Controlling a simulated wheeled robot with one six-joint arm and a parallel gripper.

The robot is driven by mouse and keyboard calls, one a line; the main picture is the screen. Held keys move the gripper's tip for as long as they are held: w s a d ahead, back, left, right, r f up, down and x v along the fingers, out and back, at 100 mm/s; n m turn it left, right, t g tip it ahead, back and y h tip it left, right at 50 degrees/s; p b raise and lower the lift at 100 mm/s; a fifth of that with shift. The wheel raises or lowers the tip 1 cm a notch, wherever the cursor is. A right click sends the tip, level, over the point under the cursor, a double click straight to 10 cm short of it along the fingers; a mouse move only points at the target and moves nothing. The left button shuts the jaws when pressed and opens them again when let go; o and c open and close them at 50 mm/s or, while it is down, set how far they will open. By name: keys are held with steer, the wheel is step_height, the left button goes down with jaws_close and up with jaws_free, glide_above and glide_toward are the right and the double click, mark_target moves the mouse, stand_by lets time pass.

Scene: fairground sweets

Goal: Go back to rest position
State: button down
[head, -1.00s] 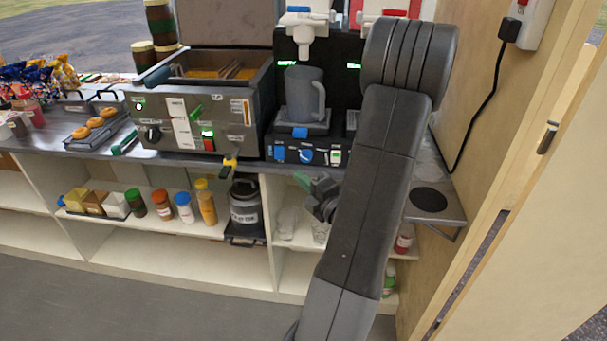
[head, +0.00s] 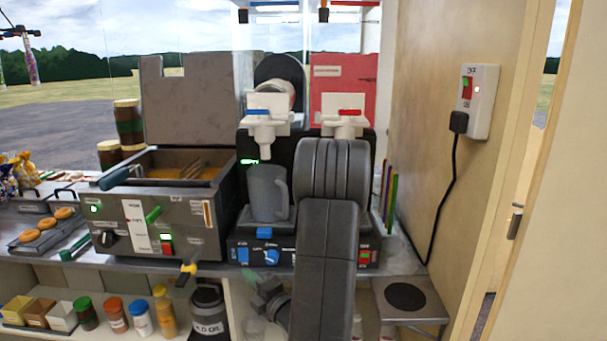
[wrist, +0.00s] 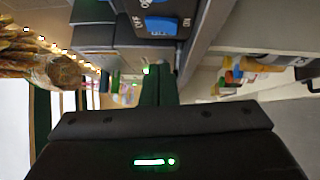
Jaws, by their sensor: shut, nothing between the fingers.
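My gripper (head: 252,284) hangs low in front of the counter, below the drinks machine's control panel, with its green fingers pointing up and left. In the wrist view its green fingers (wrist: 158,84) are together with nothing between them. My arm covers the right part of the drinks machine (head: 283,248). A grey mug (head: 266,195) stands upright on the machine under the left tap, apart from my gripper.
A fryer (head: 185,230) with a raised lid stands left of the machine. A tray of doughnuts (head: 28,246) is further left. Shelf jars (head: 140,318) and an oil can (head: 207,312) sit below. A wall with a switch (head: 478,100) closes the right side.

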steer(key=v, duration=0.3)
steer(key=shift+s+a+r, duration=0.15)
steer(key=shift+s+r, duration=0.05)
steer(key=shift+r, duration=0.05)
